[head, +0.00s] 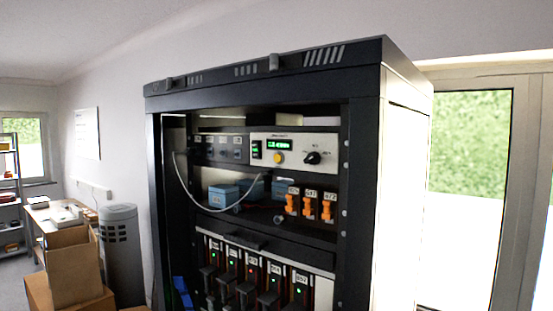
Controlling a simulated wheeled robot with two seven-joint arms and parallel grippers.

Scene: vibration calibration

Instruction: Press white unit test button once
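The white unit (296,150) sits in the upper part of an open black rack. Its front has a lit green display (279,145), a round yellow button (278,158) below the display, and a black knob (312,158) to the right. The yellow button is in plain view with nothing in front of it. Neither of my grippers is in view.
The black rack (365,160) frames the unit. A pale cable hangs at the left. Cardboard boxes (73,265) stand at lower left.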

